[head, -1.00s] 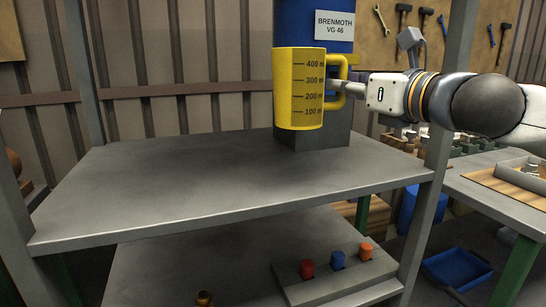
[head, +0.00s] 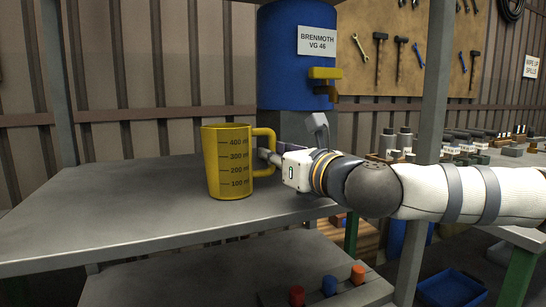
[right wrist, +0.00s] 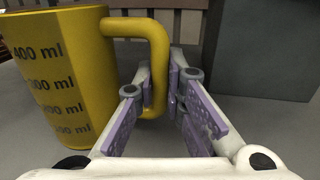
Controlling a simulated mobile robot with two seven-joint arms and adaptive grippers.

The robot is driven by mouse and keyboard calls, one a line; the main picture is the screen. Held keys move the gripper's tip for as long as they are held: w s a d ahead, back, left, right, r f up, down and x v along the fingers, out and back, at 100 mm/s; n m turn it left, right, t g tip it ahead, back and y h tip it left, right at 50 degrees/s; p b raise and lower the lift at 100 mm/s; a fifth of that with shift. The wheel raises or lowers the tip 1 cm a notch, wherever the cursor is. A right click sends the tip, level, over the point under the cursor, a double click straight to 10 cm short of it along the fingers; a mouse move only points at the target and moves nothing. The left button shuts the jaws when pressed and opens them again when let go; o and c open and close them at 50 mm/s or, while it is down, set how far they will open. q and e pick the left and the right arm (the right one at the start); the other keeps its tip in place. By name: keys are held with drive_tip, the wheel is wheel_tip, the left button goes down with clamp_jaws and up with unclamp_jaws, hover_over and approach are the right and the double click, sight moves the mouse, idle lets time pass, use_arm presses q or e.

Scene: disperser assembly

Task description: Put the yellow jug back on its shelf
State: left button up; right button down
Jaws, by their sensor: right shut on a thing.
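The yellow jug (head: 226,165) with ml marks is upright at the middle of the grey upper shelf (head: 110,205). Its base is at or just above the shelf surface; I cannot tell if it touches. My right gripper (head: 268,156) comes in from the right and is shut on the jug's handle. In the right wrist view the purple-padded fingers (right wrist: 163,80) close around the upright part of the yellow handle, with the jug body (right wrist: 62,85) to the left. My left gripper is not in view.
A blue drum (head: 285,50) with a yellow tap (head: 325,73) stands on a grey block behind my right gripper. A grey post (head: 428,120) rises behind my right arm. A rack with red, blue and orange caps (head: 329,285) is on the lower shelf. The upper shelf's left part is clear.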

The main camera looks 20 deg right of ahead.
drive_tip(key=shift+f, duration=0.2)
drive_tip(key=c, duration=1.7)
unclamp_jaws()
drive_tip(key=shift+o, duration=0.2)
drive_tip(key=shift+r, duration=0.1)
drive_tip(key=shift+s+r, duration=0.15)
drive_tip(key=shift+r, duration=0.05)
drive_tip(key=v, duration=1.1)
drive_tip(key=shift+s, duration=0.35)
drive_tip(key=shift+d+f, duration=0.1)
drive_tip(key=shift+f, duration=0.1)
